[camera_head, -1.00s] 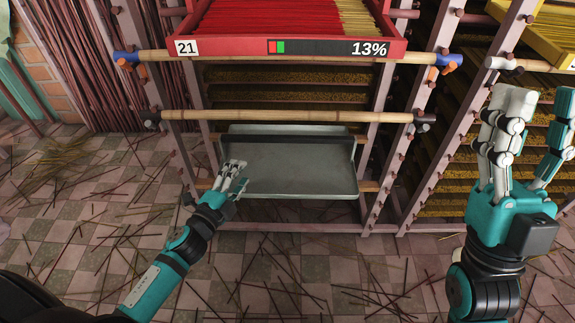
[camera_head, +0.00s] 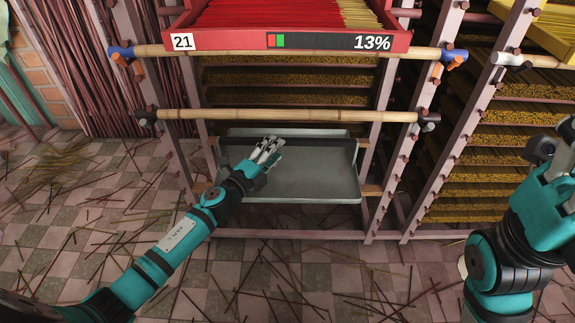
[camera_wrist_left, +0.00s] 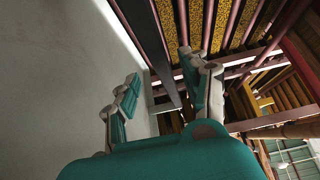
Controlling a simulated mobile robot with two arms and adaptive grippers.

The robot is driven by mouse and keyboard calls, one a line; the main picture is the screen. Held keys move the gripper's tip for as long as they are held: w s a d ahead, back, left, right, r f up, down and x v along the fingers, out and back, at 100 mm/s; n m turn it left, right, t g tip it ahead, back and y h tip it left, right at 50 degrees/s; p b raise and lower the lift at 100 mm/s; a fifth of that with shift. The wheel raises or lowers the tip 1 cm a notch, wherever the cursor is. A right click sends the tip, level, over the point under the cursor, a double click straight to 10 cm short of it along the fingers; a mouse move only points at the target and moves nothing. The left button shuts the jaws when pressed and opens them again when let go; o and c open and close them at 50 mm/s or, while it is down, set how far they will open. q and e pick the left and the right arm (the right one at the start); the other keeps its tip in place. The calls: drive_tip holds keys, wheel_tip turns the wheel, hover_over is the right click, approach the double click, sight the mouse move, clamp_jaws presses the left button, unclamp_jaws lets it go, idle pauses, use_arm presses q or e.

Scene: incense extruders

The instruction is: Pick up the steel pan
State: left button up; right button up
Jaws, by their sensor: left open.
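The steel pan (camera_head: 318,180) is a shallow grey tray with a raised rim and a dark bar along its back, low in the rack. My left gripper (camera_head: 268,150) is over the left part of the pan, near the dark bar, and holds nothing. In the left wrist view its two fingers (camera_wrist_left: 165,90) stand apart, with the pale pan (camera_wrist_left: 50,90) filling the left side and a dark bar (camera_wrist_left: 150,45) beyond and between them. I cannot tell whether the fingers touch the pan. My right gripper (camera_head: 560,150) is at the right edge, its fingers mostly out of frame.
A red tray (camera_head: 290,40) of incense sticks, marked 21 and 13%, sits higher. Rack posts (camera_head: 398,130) flank the pan. Loose sticks litter the tiled floor (camera_head: 230,270) in front.

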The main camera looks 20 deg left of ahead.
sight(287, 139)
use_arm(q)
drive_tip(key=shift+d+b+x, duration=0.2)
drive_tip(key=shift+b+x, duration=0.35)
drive_tip(key=shift+x, duration=0.85)
drive_tip(key=shift+d+b+x, duration=0.2)
drive_tip(key=shift+b+x, duration=0.3)
drive_tip(key=shift+x, duration=0.85)
drive_tip(key=shift+s+r, duration=0.1)
drive_tip(key=shift+s, duration=0.05)
drive_tip(key=shift+c, duration=0.4)
clamp_jaws()
